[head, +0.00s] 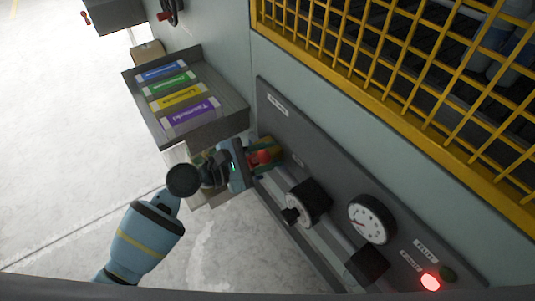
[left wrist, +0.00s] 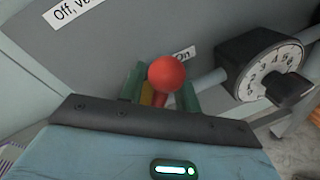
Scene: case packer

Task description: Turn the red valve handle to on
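The red valve handle shows as a round red knob on a short red stem (left wrist: 167,74) in the left wrist view, close to the "On" label (left wrist: 183,54). In the head view the red knob (head: 262,157) is at the left part of the dark grey panel. My left gripper (head: 266,156) is at the handle. In the left wrist view its two green fingers (left wrist: 160,92) stand apart on either side of the knob and stem, with gaps showing. A yellow part shows between the left finger and the stem. The valve body is mostly hidden. My right gripper is not in view.
To the right of the handle are a black dial (head: 308,200), a pressure gauge (head: 372,219) and a lit red lamp (head: 430,282). A grey tray (head: 222,132) with several coloured cartons juts out at the left. A yellow mesh guard (head: 400,105) is above. Floor is clear below.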

